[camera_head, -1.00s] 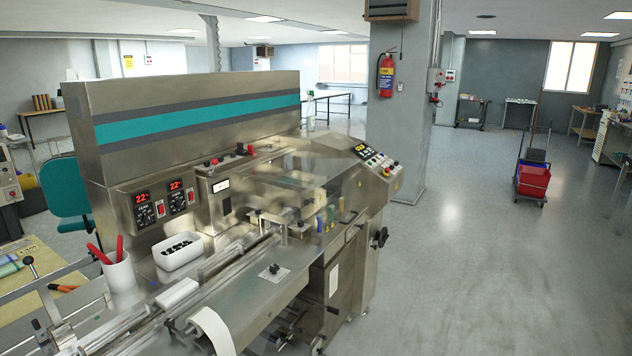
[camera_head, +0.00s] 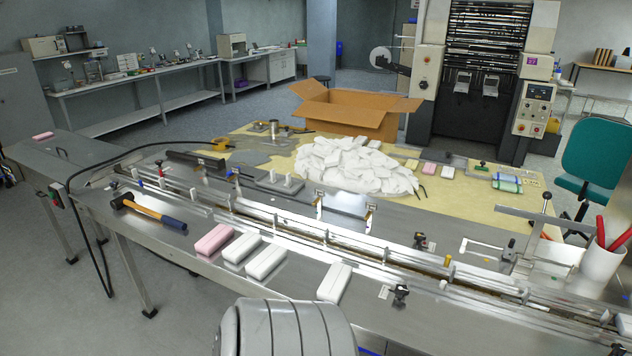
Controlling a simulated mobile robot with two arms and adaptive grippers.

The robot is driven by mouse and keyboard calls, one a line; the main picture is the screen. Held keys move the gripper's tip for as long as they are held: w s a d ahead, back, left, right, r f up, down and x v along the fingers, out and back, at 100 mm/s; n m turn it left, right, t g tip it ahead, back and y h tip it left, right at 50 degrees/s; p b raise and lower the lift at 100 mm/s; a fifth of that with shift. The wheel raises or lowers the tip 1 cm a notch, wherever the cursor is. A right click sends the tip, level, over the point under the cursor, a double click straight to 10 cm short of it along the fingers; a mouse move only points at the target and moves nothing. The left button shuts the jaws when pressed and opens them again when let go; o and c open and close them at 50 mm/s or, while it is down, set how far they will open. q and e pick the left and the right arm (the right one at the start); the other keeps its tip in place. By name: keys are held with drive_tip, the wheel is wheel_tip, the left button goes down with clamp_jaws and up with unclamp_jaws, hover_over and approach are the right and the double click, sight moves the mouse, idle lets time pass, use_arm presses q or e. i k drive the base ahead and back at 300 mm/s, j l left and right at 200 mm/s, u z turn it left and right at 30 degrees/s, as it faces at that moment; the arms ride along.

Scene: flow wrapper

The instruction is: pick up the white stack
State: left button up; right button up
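Several long white blocks lie on the steel front ledge of the wrapper line in the head view. Two white blocks lie side by side, a left one (camera_head: 242,247) and a right one (camera_head: 266,262), just right of a pink block (camera_head: 213,239). Another white block (camera_head: 334,283) lies apart, farther right. I cannot tell which of these is the white stack. A large loose heap of white pieces (camera_head: 355,168) lies on the tan table behind the rail. Neither of my grippers is in view.
A hammer (camera_head: 150,212) lies left of the pink block. A long metal rail (camera_head: 310,232) runs behind the blocks. Small black clamps (camera_head: 400,294) stand to their right. An open cardboard box (camera_head: 352,106) stands behind the heap. A white cup (camera_head: 600,262) holds red-handled tools at right.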

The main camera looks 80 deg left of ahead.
sight(334, 282)
drive_tip(key=u, duration=2.35)
drive_tip(key=z, duration=0.5)
